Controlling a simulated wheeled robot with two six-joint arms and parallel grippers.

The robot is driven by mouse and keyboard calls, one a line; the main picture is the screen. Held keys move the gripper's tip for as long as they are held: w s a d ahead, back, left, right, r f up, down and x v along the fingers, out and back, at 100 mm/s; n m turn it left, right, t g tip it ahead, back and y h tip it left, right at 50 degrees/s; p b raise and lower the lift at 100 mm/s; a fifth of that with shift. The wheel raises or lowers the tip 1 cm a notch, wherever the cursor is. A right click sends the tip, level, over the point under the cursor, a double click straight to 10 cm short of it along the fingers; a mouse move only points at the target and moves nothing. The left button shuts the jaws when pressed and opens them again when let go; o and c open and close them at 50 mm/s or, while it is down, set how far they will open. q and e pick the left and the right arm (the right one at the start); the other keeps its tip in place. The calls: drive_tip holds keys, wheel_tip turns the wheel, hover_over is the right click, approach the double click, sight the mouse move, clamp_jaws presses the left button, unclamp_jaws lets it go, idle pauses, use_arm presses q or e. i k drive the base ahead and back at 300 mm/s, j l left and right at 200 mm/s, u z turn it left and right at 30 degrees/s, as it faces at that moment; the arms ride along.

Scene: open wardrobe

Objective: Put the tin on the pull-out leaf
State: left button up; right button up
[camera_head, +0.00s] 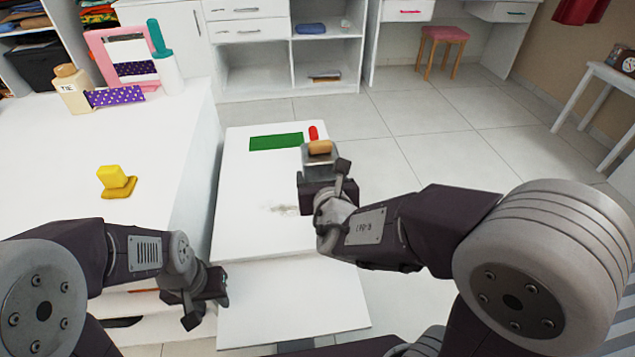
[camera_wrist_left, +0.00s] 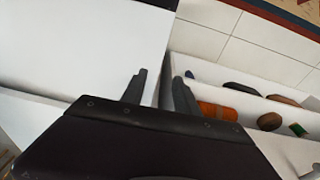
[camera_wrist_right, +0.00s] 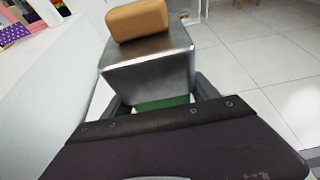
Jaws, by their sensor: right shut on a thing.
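The tin (camera_head: 320,161) is a grey metal box with a tan-orange block (camera_head: 320,147) on top. My right gripper (camera_head: 320,176) is shut on it, and the tin (camera_wrist_right: 150,72) fills the space past the fingers in the right wrist view.
A white top (camera_head: 50,155) at the left carries a yellow block (camera_head: 112,177), a bottle (camera_head: 168,72) and a pink frame (camera_head: 100,45). A second white panel (camera_head: 290,305) lies nearer me. Tiled floor (camera_head: 400,110) is clear to the right. A pink stool (camera_head: 443,36) stands far back.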

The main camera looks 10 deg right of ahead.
sight(292, 307)
drive_tip(key=k, duration=0.95)
